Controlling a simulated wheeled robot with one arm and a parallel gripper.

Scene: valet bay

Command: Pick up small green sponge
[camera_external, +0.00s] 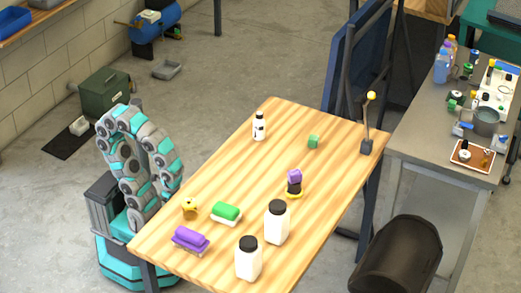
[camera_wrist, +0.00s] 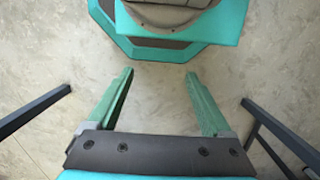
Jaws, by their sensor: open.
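A small green cube (camera_external: 313,141), which looks like the small green sponge, sits on the wooden table (camera_external: 215,175) toward its far side. A larger green block on a white base (camera_external: 226,213) lies nearer the table's left edge. My gripper (camera_wrist: 160,74) is open and empty in the wrist view, its two green fingers apart over bare floor and my own base. In the external view my arm is folded up left of the table, away from the green cube. My gripper cannot be made out clearly there. The wrist view shows no sponge.
A white bottle with black cap (camera_external: 259,127) stands left of the cube. Two white jars (camera_external: 277,222) (camera_external: 248,258), a purple block on a white base (camera_external: 190,239), a yellow object (camera_external: 189,208) and a purple-topped black item (camera_external: 294,184) share the table. A slim stand (camera_external: 366,144) is at right.

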